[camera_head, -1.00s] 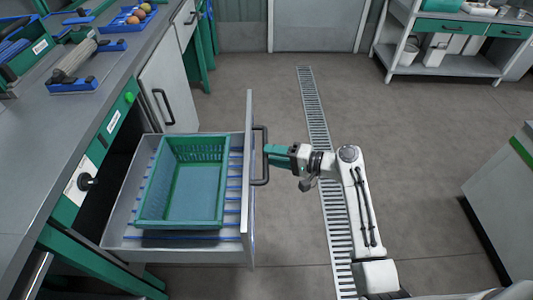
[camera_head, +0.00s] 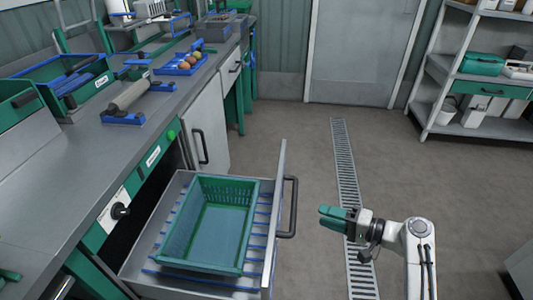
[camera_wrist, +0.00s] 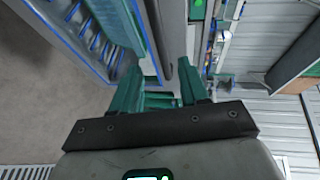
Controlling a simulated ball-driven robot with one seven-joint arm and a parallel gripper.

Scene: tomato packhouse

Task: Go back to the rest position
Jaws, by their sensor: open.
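My gripper (camera_head: 337,217) is open and empty, to the right of the open drawer (camera_head: 273,240). Its green fingers point left towards the drawer's dark handle (camera_head: 292,207), with a gap of floor between them in the head view. In the wrist view my gripper's two green fingers (camera_wrist: 160,100) stand apart, and the drawer front shows beyond them. The drawer is pulled well out of the bench and holds a green basket (camera_head: 245,183) that looks empty.
The grey bench (camera_head: 60,185) runs along the left, with a roller tool (camera_head: 128,95) and a blue tray of tomatoes (camera_head: 182,70). A shelf unit (camera_head: 440,95) stands at the back right. The floor around the drain grate (camera_head: 343,165) is clear.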

